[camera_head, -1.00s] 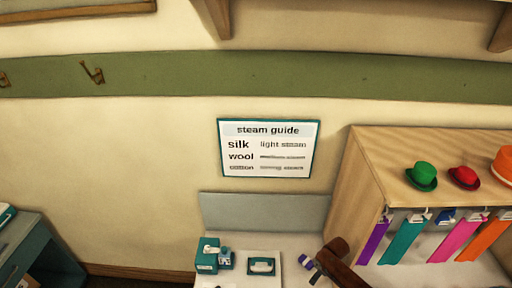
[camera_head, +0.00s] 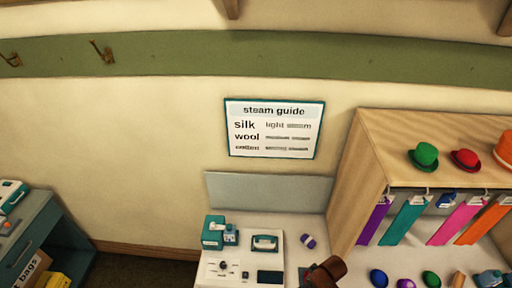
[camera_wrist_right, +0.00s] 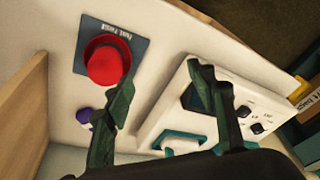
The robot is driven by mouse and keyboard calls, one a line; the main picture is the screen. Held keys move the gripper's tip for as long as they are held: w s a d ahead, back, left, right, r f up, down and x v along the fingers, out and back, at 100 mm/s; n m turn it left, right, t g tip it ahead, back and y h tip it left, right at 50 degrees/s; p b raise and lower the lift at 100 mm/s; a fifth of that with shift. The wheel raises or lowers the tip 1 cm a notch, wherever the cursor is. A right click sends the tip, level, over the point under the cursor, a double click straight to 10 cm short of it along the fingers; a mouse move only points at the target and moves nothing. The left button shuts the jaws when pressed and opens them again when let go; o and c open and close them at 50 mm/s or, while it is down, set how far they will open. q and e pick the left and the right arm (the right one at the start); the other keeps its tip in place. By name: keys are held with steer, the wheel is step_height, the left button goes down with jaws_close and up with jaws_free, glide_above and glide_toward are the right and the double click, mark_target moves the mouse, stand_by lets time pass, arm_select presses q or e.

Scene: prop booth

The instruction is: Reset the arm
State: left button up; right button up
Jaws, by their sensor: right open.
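My right gripper (camera_wrist_right: 160,74) is open and empty in the right wrist view, its two dark fingers spread over the white worktop. A red push button (camera_wrist_right: 108,62) on a blue plate shows beyond the left finger. A white control panel (camera_wrist_right: 160,118) with dark knobs and a teal-handled part lies behind the right finger. In the head view, a brown arm part (camera_head: 325,272) shows at the bottom edge, right of the panel (camera_head: 212,270); its fingers cannot be made out. My left gripper is not in view.
A wooden shelf (camera_head: 370,135) with hats on top and hanging coloured strips stands at right. Several small items lie below it. A teal box (camera_head: 213,232) and a purple item (camera_head: 308,241) are on the worktop. A teal cabinet (camera_head: 45,240) stands at left, with open floor between.

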steer(key=s+d+r+m+t+h, duration=0.1)
steer(key=s+d+r+m, duration=0.1)
steer(key=s+d+r, duration=0.4)
steer(key=s+d+r+m+h, duration=0.1)
steer(key=s+d+m, duration=0.2)
steer(key=s, duration=0.5)
steer(key=s+d+r+m+t+h, duration=0.1)
steer(key=s+d+r+m, duration=0.1)
steer(key=s+d+r, duration=0.4)
step_height(320, 180, down, 45)
steer(key=s+a+g+b, duration=0.2)
steer(key=a+b, duration=0.1)
steer(key=b, duration=1)
steer(key=s+f+b, duration=0.5)
steer(key=s+f, duration=0.5)
steer(key=f, duration=0.3)
steer(key=s+f+n+g+b, duration=0.1)
steer(key=s+f+b, duration=0.4)
steer(key=s+f, duration=0.5)
step_height(320, 180, down, 5)
steer(key=shift+d+r+y+b, duration=0.2)
steer(key=shift+d+y+b, duration=0.1)
steer(key=shift+d+b, duration=0.1)
steer(key=shift+a+r, duration=0.1)
steer(key=shift+r, duration=0.05)
